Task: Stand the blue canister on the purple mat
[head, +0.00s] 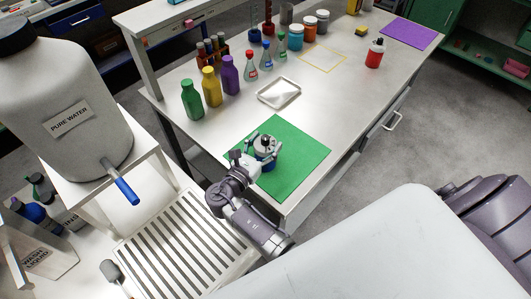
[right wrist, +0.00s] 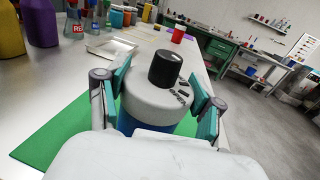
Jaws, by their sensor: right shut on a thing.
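The blue canister (head: 266,144) has a grey top and a black cap and is upright at the green mat (head: 300,155). I cannot tell whether its base touches that mat. My right gripper (head: 263,150) is around it, shut on it. In the right wrist view the canister's grey shoulder (right wrist: 158,100) sits between the two teal finger pads, with a strip of blue body below. The purple mat (head: 408,32) lies bare at the far right corner of the bench. My left gripper is not in view.
A white tray (head: 278,93) and a red bottle (head: 375,53) stand on the bench between the mats. Green, yellow and purple bottles (head: 230,75), flasks and jars (head: 295,37) line the left and back. A yellow outline (head: 323,57) is empty. The bench's right side is mostly clear.

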